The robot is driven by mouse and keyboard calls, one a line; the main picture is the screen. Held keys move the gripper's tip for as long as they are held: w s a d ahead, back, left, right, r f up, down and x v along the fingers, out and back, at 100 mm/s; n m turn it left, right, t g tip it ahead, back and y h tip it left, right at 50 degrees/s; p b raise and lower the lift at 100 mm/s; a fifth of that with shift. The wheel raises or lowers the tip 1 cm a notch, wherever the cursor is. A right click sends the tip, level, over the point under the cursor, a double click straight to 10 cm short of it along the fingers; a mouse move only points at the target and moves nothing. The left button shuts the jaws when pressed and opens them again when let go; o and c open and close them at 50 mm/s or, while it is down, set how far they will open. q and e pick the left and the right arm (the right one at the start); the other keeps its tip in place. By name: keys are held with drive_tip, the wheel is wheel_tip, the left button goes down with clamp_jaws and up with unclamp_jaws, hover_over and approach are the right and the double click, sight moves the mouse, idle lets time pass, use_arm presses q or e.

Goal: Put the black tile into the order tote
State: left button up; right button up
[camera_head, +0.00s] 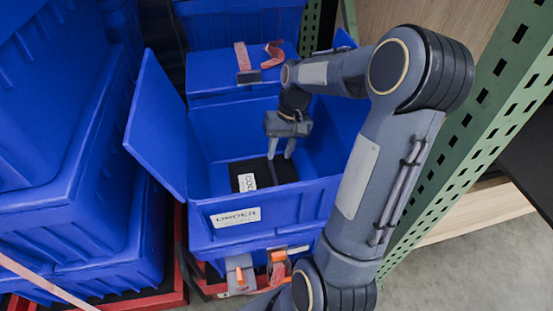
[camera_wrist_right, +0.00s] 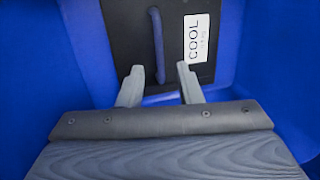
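The order tote (camera_head: 283,205) is a blue, lidded tote with its flaps open and a white order label on its front. The black tile (camera_head: 286,172) lies inside on the tote floor. In the right wrist view the tile (camera_wrist_right: 125,35) has a dark blue strap handle (camera_wrist_right: 158,45) and a white "COOL" label (camera_wrist_right: 198,38). My right gripper (camera_head: 280,157) reaches down into the tote above the tile. My left gripper is not in view.
Blue totes (camera_head: 60,200) are stacked at the left. A closed blue tote (camera_head: 215,75) with pink straps stands behind. A green perforated rack post (camera_head: 470,130) rises at the right beside my arm. The tote's walls and raised left flap (camera_head: 157,125) surround the gripper.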

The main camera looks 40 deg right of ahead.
drive_tip(key=shift+v, duration=1.45)
